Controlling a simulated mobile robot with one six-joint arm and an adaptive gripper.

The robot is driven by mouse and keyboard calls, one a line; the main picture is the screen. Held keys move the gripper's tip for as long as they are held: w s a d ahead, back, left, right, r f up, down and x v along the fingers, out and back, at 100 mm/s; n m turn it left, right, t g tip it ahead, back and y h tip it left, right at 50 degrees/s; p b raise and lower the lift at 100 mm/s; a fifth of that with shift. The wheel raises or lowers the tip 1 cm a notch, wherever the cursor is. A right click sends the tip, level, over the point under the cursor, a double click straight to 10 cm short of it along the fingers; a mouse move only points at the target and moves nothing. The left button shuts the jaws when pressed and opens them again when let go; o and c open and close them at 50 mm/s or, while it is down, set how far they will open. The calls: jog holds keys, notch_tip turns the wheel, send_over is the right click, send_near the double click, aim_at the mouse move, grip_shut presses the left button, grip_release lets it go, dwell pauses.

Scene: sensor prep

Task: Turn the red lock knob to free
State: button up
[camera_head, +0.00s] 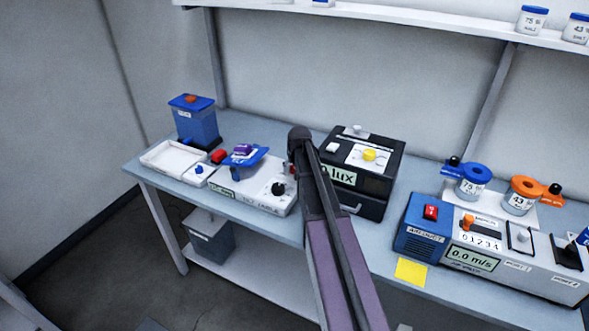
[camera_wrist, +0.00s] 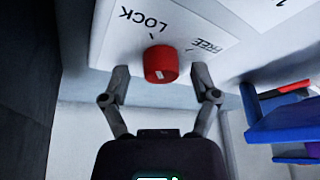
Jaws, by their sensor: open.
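The red lock knob (camera_wrist: 160,64) sits on a white panel (camera_wrist: 108,42) in the wrist view, with the words LOCK and FREE printed beside it. A small white mark shows on the knob's face; I cannot tell which label it points at. My gripper (camera_wrist: 160,74) is open, with one fingertip on each side of the knob and a visible gap to both. In the head view my arm covers most of the area around the knob and hides my fingertips. A white device (camera_head: 240,190) with a black knob (camera_head: 278,189) stands beside the arm.
A blue tray (camera_wrist: 290,120) is close to the right of my gripper in the wrist view. In the head view, a black lux box (camera_head: 375,195) stands right of my arm. A white tray (camera_head: 168,157) and a blue container (camera_head: 196,125) stand at the left.

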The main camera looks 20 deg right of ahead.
grip_shut()
jog(key=shift+m, duration=0.4)
jog(key=m+h, duration=0.1)
jog(key=m, duration=0.2)
jog(key=m+g+h, duration=0.1)
jog(key=m, duration=0.1)
jog(key=shift+a+m, duration=0.1)
jog(key=shift+m, duration=0.3)
jog(key=m, duration=0.2)
jog(key=m+g+h, duration=0.1)
jog(key=m, duration=0.1)
jog(key=shift+w+g, duration=0.15)
jog(key=shift+g, duration=0.15)
jog(key=shift+m+g+h, duration=0.3)
jog(key=shift+m+g, duration=0.2)
jog(key=shift+m, duration=0.9)
